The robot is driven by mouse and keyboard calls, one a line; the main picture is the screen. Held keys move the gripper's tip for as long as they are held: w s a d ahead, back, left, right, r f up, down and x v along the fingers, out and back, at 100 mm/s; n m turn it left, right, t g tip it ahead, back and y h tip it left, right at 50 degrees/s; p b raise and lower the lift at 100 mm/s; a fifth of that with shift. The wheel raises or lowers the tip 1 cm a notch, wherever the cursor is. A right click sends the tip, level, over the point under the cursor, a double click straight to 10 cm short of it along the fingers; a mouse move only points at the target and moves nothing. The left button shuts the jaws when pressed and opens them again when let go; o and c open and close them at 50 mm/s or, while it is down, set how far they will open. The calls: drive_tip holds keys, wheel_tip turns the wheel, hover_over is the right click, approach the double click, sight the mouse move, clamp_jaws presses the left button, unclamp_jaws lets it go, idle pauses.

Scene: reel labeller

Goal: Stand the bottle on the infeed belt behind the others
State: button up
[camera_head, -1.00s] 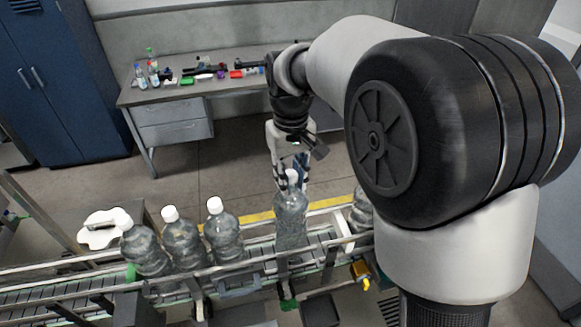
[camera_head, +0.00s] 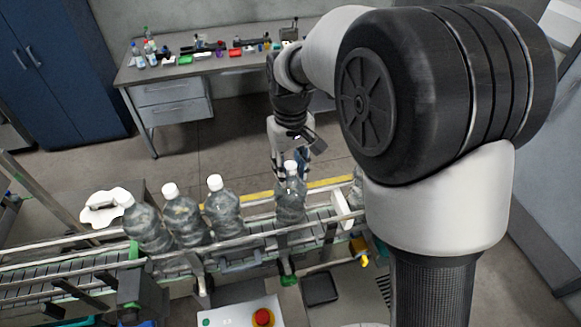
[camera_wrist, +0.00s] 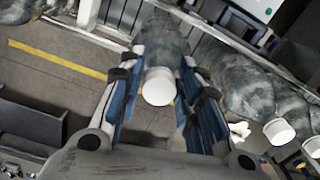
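A clear bottle with a white cap (camera_head: 290,205) is upright over the infeed belt (camera_head: 60,290), right of the row of bottles. In the wrist view the bottle (camera_wrist: 158,45) lies between the blue finger pads, cap towards the camera. My gripper (camera_head: 292,168) is shut on its upper part; it also shows in the wrist view (camera_wrist: 160,70). I cannot tell whether the bottle's base touches the belt. Three similar bottles stand in a row to its left: the nearest (camera_head: 223,210), the middle (camera_head: 185,218) and the far left one (camera_head: 147,225). A gap separates them from the held bottle.
Metal guide rails run along the belt. A white plate (camera_head: 342,205) crosses it at right, with another bottle beyond, mostly hidden by my arm. A panel with a red button (camera_head: 263,317) is in front. A workbench (camera_head: 172,70) with small items stands behind.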

drive_tip(key=shift+o, duration=1)
wheel_tip(320, 180, up, 12)
drive_tip(key=shift+r, duration=0.2)
drive_tip(key=s+d+r+m+t, duration=0.25)
drive_tip(key=s+d, duration=0.55)
drive_tip(key=s, duration=0.5)
drive_tip(key=s+d+f+m+t, duration=0.1)
drive_tip(key=s+f, duration=0.1)
drive_tip(key=s, duration=0.4)
drive_tip(key=s+d+f+m+t, duration=0.1)
drive_tip(key=s+d+f, duration=0.1)
drive_tip(key=s, duration=0.3)
drive_tip(key=shift+s+d+f, duration=0.25)
drive_tip(key=shift+s+f, duration=0.1)
drive_tip(key=shift+f, duration=0.1)
